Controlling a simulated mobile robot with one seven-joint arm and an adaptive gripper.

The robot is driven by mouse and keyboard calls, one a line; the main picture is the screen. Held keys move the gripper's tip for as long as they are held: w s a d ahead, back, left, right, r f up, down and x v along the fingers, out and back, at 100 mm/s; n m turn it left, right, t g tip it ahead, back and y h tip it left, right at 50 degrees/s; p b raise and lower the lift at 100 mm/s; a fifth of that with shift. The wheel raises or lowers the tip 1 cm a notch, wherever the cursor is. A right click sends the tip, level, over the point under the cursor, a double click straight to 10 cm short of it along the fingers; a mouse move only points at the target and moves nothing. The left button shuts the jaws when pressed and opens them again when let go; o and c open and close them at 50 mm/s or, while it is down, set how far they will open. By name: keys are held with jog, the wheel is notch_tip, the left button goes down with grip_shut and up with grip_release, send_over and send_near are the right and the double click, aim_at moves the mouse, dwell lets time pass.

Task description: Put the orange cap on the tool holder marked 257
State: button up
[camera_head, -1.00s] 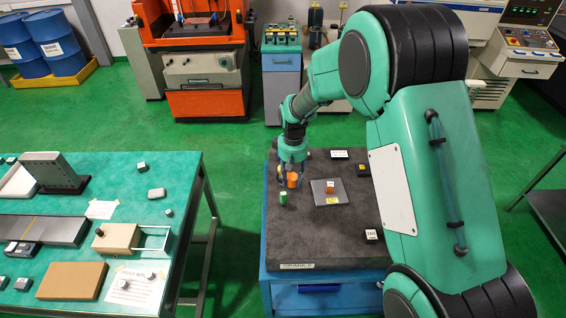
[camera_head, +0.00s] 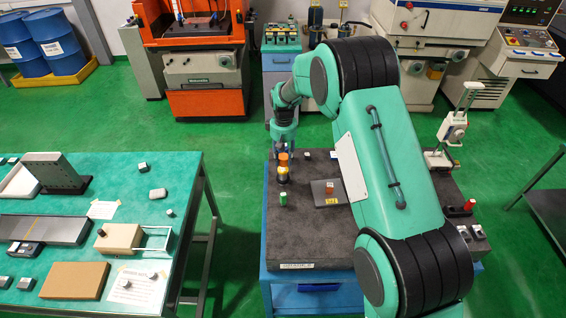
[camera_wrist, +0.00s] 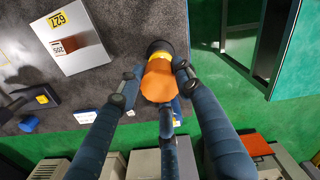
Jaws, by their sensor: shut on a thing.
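The orange cap (camera_head: 284,159) is in my gripper (camera_head: 281,155) near the back left of the dark table top. In the wrist view, my gripper (camera_wrist: 155,84) has its blue fingers shut around the orange cap (camera_wrist: 158,86). A yellow band and a dark round body, apparently a tool holder (camera_wrist: 160,46), line up just beyond the cap. In the head view this yellow and dark holder (camera_head: 283,176) stands upright directly below the cap. I cannot tell whether cap and holder touch. No 257 marking is readable.
A green piece (camera_head: 283,199) stands just in front. A grey plate (camera_head: 319,199) with a yellow 627 label and a small orange-red block (camera_head: 329,188) lies to the right. A red-topped piece (camera_head: 469,205) is at the far right. My arm hides much of the table's right side.

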aim_at(283, 169)
jog(key=shift+w, duration=0.25)
jog(key=shift+f+p, duration=0.35)
jog(key=shift+f, duration=1.4)
jog(key=shift+f, duration=0.1)
jog(key=o, duration=1)
notch_tip(283, 169, up, 12)
jog(key=shift+r+b, duration=0.1)
jog(key=shift+b, duration=0.65)
